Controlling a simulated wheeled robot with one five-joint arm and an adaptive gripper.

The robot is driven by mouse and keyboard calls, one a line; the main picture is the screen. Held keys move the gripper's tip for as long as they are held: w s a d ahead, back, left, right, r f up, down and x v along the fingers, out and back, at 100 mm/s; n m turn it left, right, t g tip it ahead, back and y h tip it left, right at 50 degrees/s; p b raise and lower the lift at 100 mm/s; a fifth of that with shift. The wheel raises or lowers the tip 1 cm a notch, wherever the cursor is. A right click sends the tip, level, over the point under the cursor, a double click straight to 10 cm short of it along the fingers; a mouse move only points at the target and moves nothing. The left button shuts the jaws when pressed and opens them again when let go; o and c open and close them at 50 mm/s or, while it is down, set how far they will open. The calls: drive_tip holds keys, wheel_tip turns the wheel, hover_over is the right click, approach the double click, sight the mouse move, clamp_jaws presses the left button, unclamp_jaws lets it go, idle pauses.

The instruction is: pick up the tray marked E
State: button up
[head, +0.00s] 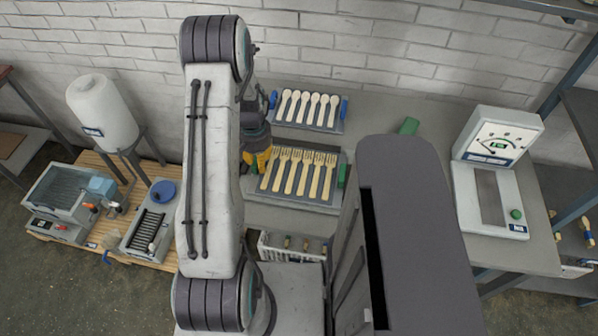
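Two dark trays lie on the grey table. The back tray (309,126) holds a row of wooden spoons and has blue handles at its ends. The front tray (299,199) holds a row of wooden forks and has a green handle at its right end. I cannot read a letter E on either tray. My gripper (262,160), dark with yellow parts, is at the left end of the fork tray, partly hidden behind my arm. I cannot tell whether it touches the tray's left handle or whether its fingers are open or shut.
A white basket (290,246) with brown-tipped items sits in front of the table. A white device with a dial (494,145) stands at the table's right. A green block (409,126) lies at the back. Machines and a white tank (102,112) stand on a pallet at left.

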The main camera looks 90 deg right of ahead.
clamp_jaws()
drive_tip(key=shift+r, duration=0.15)
